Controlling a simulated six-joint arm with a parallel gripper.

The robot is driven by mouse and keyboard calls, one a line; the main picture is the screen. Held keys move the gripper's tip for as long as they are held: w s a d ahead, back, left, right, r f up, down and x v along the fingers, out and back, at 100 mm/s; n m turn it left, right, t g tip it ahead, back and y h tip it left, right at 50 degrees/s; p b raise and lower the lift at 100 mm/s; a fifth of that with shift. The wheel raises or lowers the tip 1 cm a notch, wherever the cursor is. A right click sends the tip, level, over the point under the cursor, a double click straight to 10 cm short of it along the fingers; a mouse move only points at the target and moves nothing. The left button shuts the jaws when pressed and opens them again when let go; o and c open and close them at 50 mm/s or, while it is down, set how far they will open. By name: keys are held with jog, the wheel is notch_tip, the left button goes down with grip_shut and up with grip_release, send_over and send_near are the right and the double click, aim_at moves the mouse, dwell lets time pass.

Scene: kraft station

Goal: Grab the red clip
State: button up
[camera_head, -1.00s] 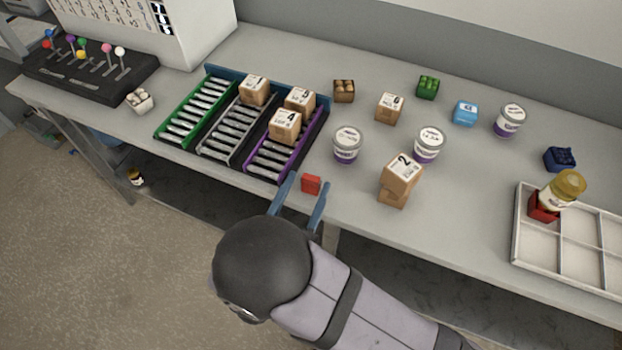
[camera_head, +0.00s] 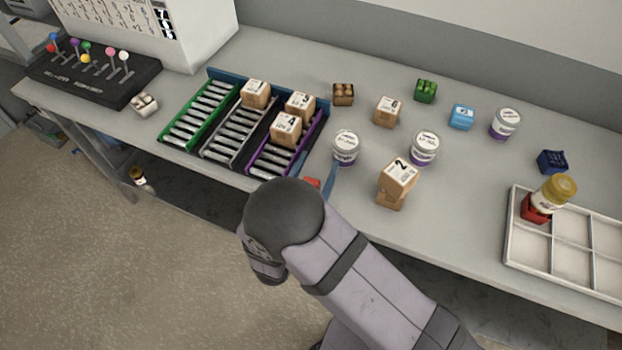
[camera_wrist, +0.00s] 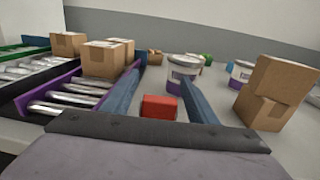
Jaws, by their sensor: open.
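The red clip (camera_head: 312,183) is a small red block on the grey table near its front edge, just right of the purple-railed rack lane. My arm hides part of it in the head view. In the wrist view the red clip (camera_wrist: 159,107) lies between my two blue fingers, with gaps on both sides. My gripper (camera_wrist: 160,85) is open and low over the table, with its fingers reaching along both sides of the clip. In the head view only the right finger (camera_head: 330,183) shows clearly.
The roller rack (camera_head: 204,154) with boxes stands close on the left. A stack of two cardboard boxes (camera_head: 396,182) stands to the right. White tubs (camera_head: 346,147) stand behind. A divided white tray (camera_head: 512,252) is at the far right, holding a bottle (camera_head: 555,194).

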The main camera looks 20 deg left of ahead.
jog(key=shift+w, duration=0.1)
jog(key=shift+c, duration=0.3)
jog(key=c, duration=1)
jog(key=shift+r, duration=0.2)
jog(key=shift+c, duration=0.2)
notch_tip(320, 180, up, 10)
jog(key=b, duration=0.1)
jog(key=shift+f, duration=0.2)
